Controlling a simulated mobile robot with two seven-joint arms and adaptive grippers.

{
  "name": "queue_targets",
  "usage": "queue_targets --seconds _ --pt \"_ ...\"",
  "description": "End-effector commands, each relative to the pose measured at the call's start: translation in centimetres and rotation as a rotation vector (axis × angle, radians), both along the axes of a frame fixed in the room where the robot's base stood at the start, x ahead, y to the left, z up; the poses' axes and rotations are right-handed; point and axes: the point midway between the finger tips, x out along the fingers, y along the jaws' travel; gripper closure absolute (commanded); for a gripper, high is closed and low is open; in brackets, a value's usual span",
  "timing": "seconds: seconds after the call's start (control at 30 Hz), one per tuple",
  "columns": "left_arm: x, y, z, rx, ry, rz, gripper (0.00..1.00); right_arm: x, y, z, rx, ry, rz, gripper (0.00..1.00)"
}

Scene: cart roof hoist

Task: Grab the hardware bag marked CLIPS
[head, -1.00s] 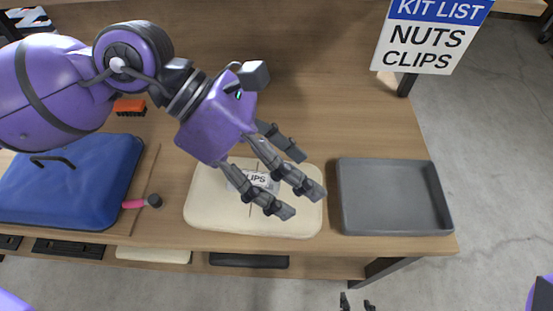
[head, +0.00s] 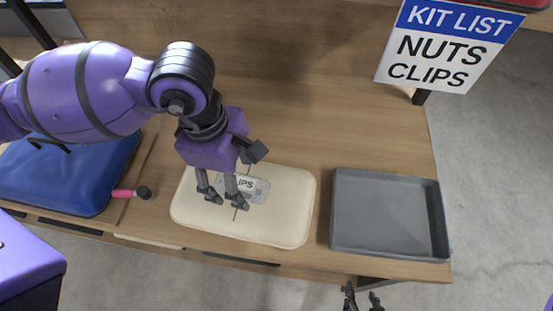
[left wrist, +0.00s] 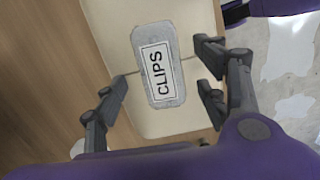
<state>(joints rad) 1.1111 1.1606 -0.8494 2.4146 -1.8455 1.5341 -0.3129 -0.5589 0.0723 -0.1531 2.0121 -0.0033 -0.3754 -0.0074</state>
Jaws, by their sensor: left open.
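The grey hardware bag marked CLIPS (head: 260,188) lies flat on a cream pad (head: 290,218) on the wooden bench. My left gripper (head: 222,203) is over the left part of the pad, pointing down, and partly covers the bag. In the left wrist view my left gripper (left wrist: 160,90) is open, with fingers on either side of the bag and gaps between. I cannot tell its exact height. My right gripper (head: 362,301) is open and empty at the bottom edge, in front of the bench.
An empty grey tray (head: 390,248) stands right of the pad. A sign (head: 445,45) reads KIT LIST, NUTS, CLIPS. A blue case (head: 75,180) and a pink-handled tool (head: 128,193) are at left. The bench behind the pad is clear.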

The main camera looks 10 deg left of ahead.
Motion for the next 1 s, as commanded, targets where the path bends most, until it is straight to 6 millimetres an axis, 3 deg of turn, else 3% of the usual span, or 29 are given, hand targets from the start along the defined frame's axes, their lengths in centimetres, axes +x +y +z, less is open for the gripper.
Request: queue_targets --seconds 0.13,0.4,0.8,1.0 --pt "-0.1 -0.2 -1.7 0.000 0.003 0.002 0.34 0.2 0.0 0.2 0.000 -0.006 0.001 0.60" --pt "-0.1 -0.3 -2.1 -0.001 0.001 0.002 0.34 0.2 0.0 0.2 -0.001 -0.006 0.002 0.60" --pt "-0.1 -0.3 -2.0 -0.001 0.001 0.002 0.85 0.2 -0.1 0.2 -0.002 -0.006 0.003 0.60" --pt "-0.1 -0.3 -2.0 -0.001 0.001 0.002 0.85 0.2 -0.1 0.2 -0.002 -0.006 0.003 0.60"
